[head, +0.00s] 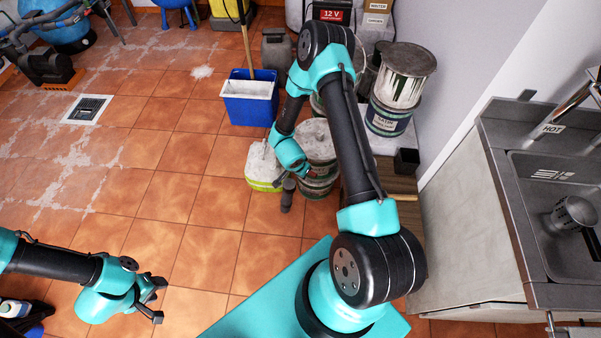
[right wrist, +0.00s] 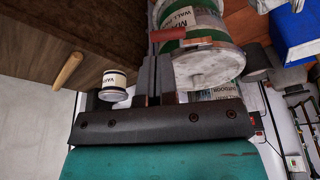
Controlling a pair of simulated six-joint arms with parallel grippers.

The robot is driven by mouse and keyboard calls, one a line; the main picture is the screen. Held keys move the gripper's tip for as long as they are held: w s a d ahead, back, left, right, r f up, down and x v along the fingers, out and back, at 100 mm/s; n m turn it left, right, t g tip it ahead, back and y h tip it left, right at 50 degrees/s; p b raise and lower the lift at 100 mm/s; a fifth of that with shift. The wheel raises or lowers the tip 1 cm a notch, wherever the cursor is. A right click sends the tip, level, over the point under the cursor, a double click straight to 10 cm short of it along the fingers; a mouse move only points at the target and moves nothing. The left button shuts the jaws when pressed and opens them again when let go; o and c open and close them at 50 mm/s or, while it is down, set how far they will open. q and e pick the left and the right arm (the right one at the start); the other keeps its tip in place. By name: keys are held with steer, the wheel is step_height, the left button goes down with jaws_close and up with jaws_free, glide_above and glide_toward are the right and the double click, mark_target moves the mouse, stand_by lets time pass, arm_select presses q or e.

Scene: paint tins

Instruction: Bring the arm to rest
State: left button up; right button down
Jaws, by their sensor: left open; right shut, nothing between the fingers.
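My left gripper (head: 157,299) hangs at the lower left over the tiled floor, its fingers spread and empty. My right arm reaches up and over from the teal base, and its gripper (head: 287,196) points down in front of the stacked paint tins (head: 318,143). In the right wrist view the right gripper's fingers (right wrist: 151,78) are together with nothing held. A large paint tin (right wrist: 205,62) with a green band lies close beside them in that view; I cannot tell whether they touch. A small labelled tin (right wrist: 114,82) shows on the other side.
A white-topped tub (head: 262,165) stands left of the tins. A blue bucket (head: 250,105) stands behind. More tins (head: 400,85) are stacked by the wall. A sink counter (head: 497,190) bounds the right side. The left middle floor is clear, with a drain grate (head: 88,108).

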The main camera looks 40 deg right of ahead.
stand_by(0.4)
steer(key=s+a+r+n+y, duration=0.3)
steer(key=a+n, duration=0.3)
steer(key=a, duration=0.2)
steer(key=s+a+r+n+y, duration=0.4)
steer(key=s+a+r+n, duration=0.2)
steer(key=a+n, duration=0.1)
steer(key=shift+s+a+r, duration=0.15)
steer(key=shift+s+a, duration=0.15)
steer(key=shift+a, duration=0.05)
steer(key=shift+d, duration=0.1)
